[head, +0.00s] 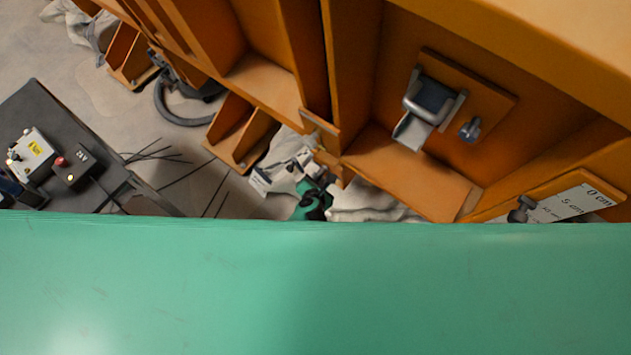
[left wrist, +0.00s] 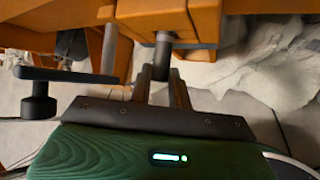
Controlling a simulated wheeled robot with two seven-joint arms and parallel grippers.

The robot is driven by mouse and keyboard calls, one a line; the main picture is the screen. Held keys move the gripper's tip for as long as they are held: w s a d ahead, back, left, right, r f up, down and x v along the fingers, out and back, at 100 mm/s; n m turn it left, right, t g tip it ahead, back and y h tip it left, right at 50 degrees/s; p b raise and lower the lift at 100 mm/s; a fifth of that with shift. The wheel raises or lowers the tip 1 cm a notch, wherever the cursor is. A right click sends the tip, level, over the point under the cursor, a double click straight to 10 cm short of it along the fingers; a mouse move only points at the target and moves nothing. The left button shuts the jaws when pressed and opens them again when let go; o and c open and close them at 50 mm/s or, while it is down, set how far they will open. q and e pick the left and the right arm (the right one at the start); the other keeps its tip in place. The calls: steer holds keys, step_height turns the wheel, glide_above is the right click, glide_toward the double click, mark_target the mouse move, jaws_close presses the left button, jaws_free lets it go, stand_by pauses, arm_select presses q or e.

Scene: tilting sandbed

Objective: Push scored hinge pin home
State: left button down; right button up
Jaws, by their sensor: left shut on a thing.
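A dark cylindrical pin (left wrist: 162,57) hangs down from an orange hinge lug (left wrist: 166,18) in the left wrist view. I take it for the hinge pin; score marks cannot be made out. My left gripper (left wrist: 160,80) has its two fingers close together on the pin's lower end, just below the lug. How far the pin sits inside the lug is hidden. In the head view my left gripper (head: 318,188) shows small, below an orange bracket (head: 322,140) on the frame. My right gripper is in neither view.
The orange steel frame (head: 410,180) fills the upper right, with a latch (head: 430,100) and a centimetre scale plate (head: 570,203). A dark table (head: 110,170) with control boxes stands left. A dark lever with a knob (left wrist: 38,102) sits left of the gripper. A green surface hides the lower head view.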

arm_select(q)
steer(key=shift+w+d, duration=0.15)
steer(key=shift+w, duration=0.05)
steer(key=c, duration=1.2)
jaws_free()
steer(key=shift+c, duration=0.2)
steer(key=shift+o, duration=0.5)
steer(key=o, duration=0.4)
steer(key=s+a+f+p, duration=0.1)
steer(key=s+a, duration=0.3)
steer(key=s, duration=0.2)
steer(key=shift+s+a+f, duration=0.2)
steer(key=shift+a, duration=0.15)
